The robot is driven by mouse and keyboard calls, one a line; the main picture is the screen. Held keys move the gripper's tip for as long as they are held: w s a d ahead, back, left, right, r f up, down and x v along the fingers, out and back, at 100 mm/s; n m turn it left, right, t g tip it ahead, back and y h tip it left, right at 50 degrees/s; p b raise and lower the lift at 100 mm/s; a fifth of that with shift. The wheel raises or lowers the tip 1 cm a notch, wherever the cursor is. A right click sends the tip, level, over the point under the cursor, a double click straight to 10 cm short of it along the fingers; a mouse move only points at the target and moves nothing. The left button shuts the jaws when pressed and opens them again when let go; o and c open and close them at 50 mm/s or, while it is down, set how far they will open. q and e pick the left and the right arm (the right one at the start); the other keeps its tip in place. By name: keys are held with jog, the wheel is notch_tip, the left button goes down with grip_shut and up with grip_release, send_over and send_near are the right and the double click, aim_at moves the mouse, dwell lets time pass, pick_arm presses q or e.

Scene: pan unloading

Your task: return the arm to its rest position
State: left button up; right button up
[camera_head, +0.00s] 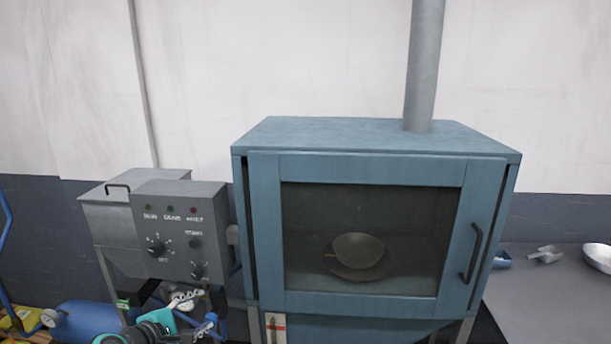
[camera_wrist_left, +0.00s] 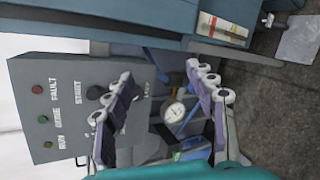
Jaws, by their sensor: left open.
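My left gripper (camera_head: 196,314) is low in the head view, in front of the grey control box and left of the blue oven cabinet. Its two fingers also show in the left wrist view (camera_wrist_left: 160,78), spread apart with nothing between them. A pan (camera_head: 358,251) shows dimly behind the glass of the oven cabinet (camera_head: 380,139). The oven door (camera_head: 370,168) looks shut, with a dark handle (camera_head: 471,253) on its right side. My right gripper is not in view.
The control box (camera_head: 178,222) with knobs and lamps stands close to my left gripper. A blue tank (camera_head: 85,316) with a gauge lies at the lower left. The grey table (camera_head: 540,300) on the right holds a scoop (camera_head: 545,254) and a pale bowl (camera_head: 600,257); its front is bare.

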pick_arm(q)
jog(key=s+d+f+m+g+y, duration=0.1)
jog(key=s+d+f+m, duration=0.1)
jog(key=s+m, duration=0.4)
jog(key=s+d+f+m+g+y, duration=0.1)
jog(key=s+d+f+m+g, duration=0.1)
jog(key=s+m, duration=0.5)
jog(key=s+d+f+m+g+y, duration=0.2)
jog(key=s+d+f+m, duration=0.2)
jog(key=s+f+m, duration=0.1)
jog(key=s+m, duration=0.1)
jog(key=s, duration=0.1)
jog(key=shift+s+d+m, duration=0.15)
jog(key=shift+s+m, duration=0.2)
jog(key=shift+m, duration=0.05)
jog(key=shift+f, duration=0.15)
